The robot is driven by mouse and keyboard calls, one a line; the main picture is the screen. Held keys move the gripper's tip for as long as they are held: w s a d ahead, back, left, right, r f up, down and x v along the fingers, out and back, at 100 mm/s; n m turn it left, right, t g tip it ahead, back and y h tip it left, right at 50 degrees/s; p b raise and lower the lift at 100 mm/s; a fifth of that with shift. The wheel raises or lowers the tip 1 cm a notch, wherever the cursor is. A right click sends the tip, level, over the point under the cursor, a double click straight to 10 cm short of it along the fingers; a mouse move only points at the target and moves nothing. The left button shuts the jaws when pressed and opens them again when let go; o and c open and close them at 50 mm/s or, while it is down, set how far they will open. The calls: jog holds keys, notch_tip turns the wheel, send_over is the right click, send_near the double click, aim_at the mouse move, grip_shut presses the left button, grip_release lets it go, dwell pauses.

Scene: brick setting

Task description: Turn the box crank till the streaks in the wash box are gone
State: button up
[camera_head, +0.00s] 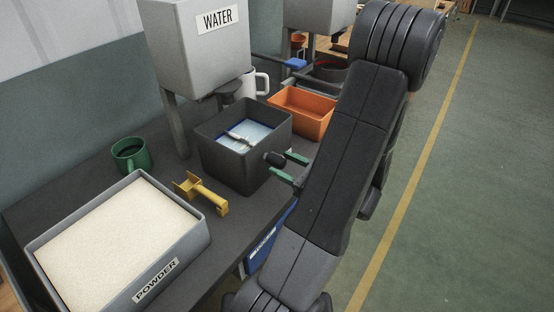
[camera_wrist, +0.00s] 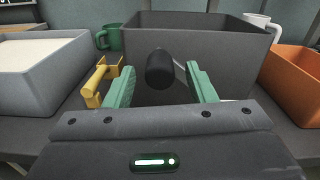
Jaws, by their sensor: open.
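The dark grey wash box (camera_head: 222,160) stands on the bench below the water tank, with pale bluish liquid (camera_head: 250,134) inside and a paddle-like piece (camera_head: 240,138) in it. Whether streaks show in the liquid is too small to tell. The black crank knob (camera_head: 274,159) sticks out from the box's near side. In the wrist view the knob (camera_wrist: 160,69) sits between and slightly beyond my green fingertips, with the box wall (camera_wrist: 200,38) behind it. My gripper (camera_head: 288,168) is open around the knob's end, with gaps on both sides.
A grey tank marked WATER (camera_head: 200,50) stands behind the box. An orange bin (camera_head: 305,112) is right of it. A white mug (camera_head: 258,84), a green mug (camera_head: 131,155), a yellow scoop (camera_head: 205,195) and a POWDER tray (camera_head: 190,252) share the bench. The floor at right is clear.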

jog(key=shift+x, duration=1.5)
grip_shut()
